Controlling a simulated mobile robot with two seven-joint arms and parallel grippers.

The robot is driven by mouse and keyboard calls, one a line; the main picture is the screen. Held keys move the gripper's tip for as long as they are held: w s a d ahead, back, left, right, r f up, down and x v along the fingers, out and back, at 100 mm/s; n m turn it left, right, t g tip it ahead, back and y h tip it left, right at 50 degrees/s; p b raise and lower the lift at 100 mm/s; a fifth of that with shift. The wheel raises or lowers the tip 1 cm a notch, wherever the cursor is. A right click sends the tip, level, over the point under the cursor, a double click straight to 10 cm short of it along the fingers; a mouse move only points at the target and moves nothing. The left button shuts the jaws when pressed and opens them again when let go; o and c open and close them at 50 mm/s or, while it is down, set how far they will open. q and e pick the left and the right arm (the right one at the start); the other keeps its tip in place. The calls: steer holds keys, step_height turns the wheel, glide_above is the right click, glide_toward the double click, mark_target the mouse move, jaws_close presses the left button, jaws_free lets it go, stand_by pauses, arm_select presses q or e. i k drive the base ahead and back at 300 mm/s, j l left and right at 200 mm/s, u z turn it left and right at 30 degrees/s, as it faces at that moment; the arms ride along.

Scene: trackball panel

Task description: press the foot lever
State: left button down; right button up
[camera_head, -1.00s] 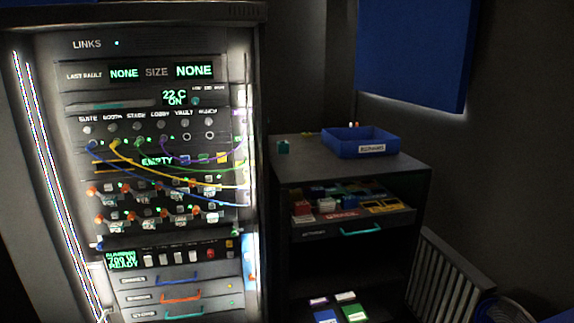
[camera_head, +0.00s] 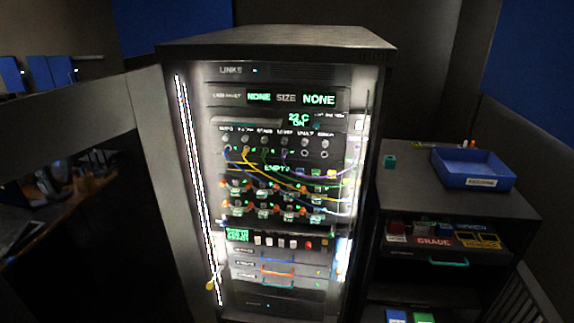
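I cannot make out a foot lever in the head view. A tall rack (camera_head: 277,45) stands in the middle, with lit displays, cables and drawers on its front. The lower end of the rack is cut off by the bottom edge of the picture. A small yellow part (camera_head: 213,282) shows at the rack's lower left front edge; I cannot tell what it is. Neither of my grippers is in view.
To the right stands a dark shelf cabinet (camera_head: 450,205) with a blue bin (camera_head: 472,168) on top and an open drawer of coloured items (camera_head: 435,238). To the left are a grey partition (camera_head: 70,112) and a dark area (camera_head: 95,235).

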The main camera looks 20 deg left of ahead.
mark_target(209, 286)
steer(key=u, duration=1.3)
